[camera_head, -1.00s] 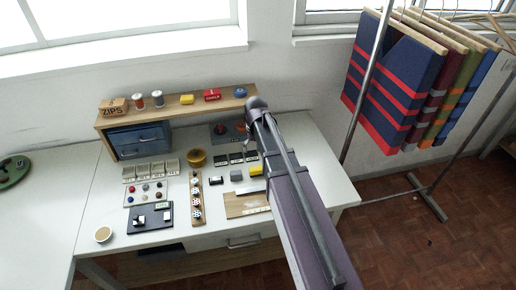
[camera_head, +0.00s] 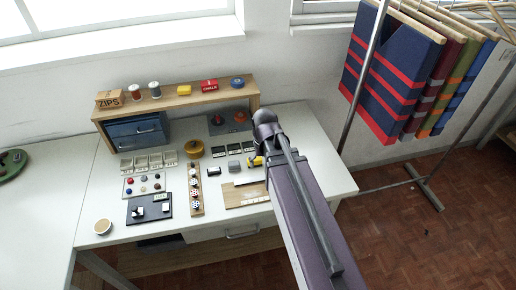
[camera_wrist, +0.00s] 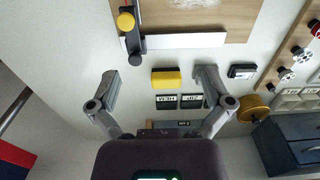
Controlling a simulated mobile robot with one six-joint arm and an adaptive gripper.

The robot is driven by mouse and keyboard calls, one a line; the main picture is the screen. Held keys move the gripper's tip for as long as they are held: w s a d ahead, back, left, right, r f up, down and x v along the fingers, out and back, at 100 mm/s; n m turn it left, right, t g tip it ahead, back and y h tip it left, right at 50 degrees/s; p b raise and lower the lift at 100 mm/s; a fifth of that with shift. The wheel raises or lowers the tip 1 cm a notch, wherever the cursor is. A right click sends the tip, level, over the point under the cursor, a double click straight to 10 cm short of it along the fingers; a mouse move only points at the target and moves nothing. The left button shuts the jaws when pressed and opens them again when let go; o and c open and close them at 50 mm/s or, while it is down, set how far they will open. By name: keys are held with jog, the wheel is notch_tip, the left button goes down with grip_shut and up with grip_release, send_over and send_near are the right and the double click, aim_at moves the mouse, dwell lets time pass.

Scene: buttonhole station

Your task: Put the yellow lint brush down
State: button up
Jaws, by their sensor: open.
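My gripper is open and empty. In the head view a bit of the yellow brush (camera_head: 257,161) shows beside my arm, which hides much of that spot and the gripper tips.
A wooden board (camera_head: 244,195) lies in front; a dark tool with a yellow knob (camera_wrist: 126,22) lies over its edge. Black labelled cards (camera_wrist: 191,101), a black-and-white item (camera_wrist: 242,71) and a round yellow-brown tin (camera_head: 193,149) are near. A shelf (camera_head: 180,101) stands behind.

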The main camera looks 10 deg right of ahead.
jog(key=s, duration=0.4)
jog(key=shift+s, duration=0.15)
dwell(1.2)
